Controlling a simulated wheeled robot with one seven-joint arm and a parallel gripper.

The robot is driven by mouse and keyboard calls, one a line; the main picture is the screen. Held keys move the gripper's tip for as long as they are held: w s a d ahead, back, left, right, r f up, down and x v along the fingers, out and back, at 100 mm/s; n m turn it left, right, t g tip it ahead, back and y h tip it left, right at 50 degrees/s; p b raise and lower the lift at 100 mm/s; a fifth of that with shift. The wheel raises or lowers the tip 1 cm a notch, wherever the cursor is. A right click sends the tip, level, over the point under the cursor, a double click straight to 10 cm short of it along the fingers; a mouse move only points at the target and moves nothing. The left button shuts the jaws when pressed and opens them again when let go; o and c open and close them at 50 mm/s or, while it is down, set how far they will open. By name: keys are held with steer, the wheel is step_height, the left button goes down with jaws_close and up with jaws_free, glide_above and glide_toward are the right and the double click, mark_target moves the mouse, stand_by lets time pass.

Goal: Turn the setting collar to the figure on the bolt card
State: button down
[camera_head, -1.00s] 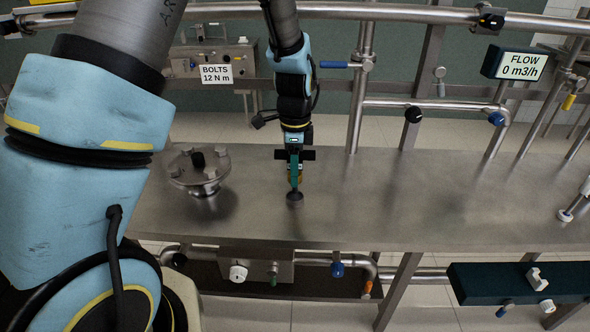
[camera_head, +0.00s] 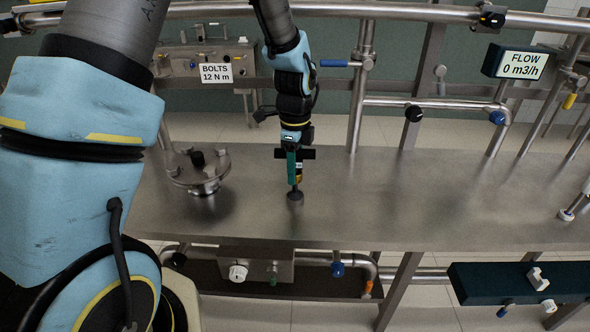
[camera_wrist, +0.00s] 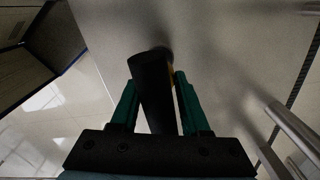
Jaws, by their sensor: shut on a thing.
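My gripper (camera_head: 294,180) points down over the steel bench, its green fingers shut on a dark upright tool (camera_head: 295,196). The tool has a yellow-orange part beside the fingers and a round dark foot at the bench top. In the wrist view a black cylinder (camera_wrist: 155,95) of the tool lies between the fingers, partly hiding the yellow part. I cannot make out a setting collar's scale or figure. The bolt card (camera_head: 216,73) at the back left reads "BOLTS 12 N m".
A round steel flange (camera_head: 198,168) with bolts and a black knob stands on the bench (camera_head: 420,200), left of my gripper. A sign (camera_head: 520,65) reads "FLOW 0 m3/h". Pipes and valves run behind. The bench right of my gripper is mostly clear.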

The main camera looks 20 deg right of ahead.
steer(key=shift+c, duration=1.9)
jaws_free()
steer(key=shift+r, duration=0.1)
step_height(320, 180, up, 11)
steer(key=shift+f+b, duration=0.2)
steer(key=shift+b, duration=0.8)
